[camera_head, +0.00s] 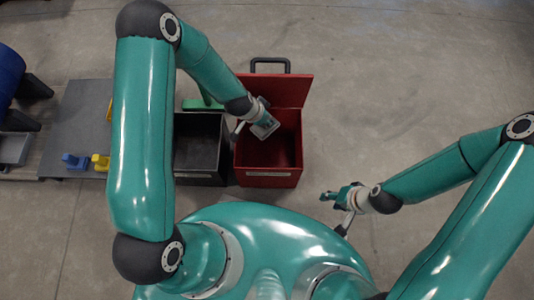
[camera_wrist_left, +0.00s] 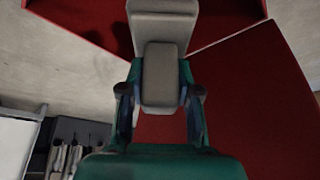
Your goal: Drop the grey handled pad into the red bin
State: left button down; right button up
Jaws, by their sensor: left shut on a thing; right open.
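My left gripper (camera_wrist_left: 160,98) is shut on the grey handled pad (camera_wrist_left: 162,72), whose grey block sits between the two fingers in the left wrist view. In the head view the left gripper (camera_head: 263,122) is over the opening of the red bin (camera_head: 268,172). The gripper and arm hide most of the pad there. The bin is open, with a red panel (camera_head: 290,90) at its back; red walls fill much of the left wrist view. My right gripper (camera_head: 340,199) is open and empty, low and to the right of the bin.
A black bin (camera_head: 200,160) stands directly left of the red bin. A dark table (camera_head: 75,125) at the left carries blue (camera_head: 75,160) and yellow (camera_head: 101,161) pieces. A black handle (camera_head: 270,63) shows behind the red panel. The floor to the right is clear.

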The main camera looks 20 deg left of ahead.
pick_arm(q)
jog(key=shift+w+d+f+b, duration=0.1)
jog(key=shift+d+f+b, duration=0.05)
jog(key=shift+f+b, duration=1.3)
jog(key=shift+d+f+b, duration=0.1)
jog(key=shift+f+b, duration=1.3)
jog(key=shift+f, duration=0.05)
jog(key=c, duration=0.7)
grip_release()
jog(key=v, duration=1.2)
jog(key=shift+f, duration=0.1)
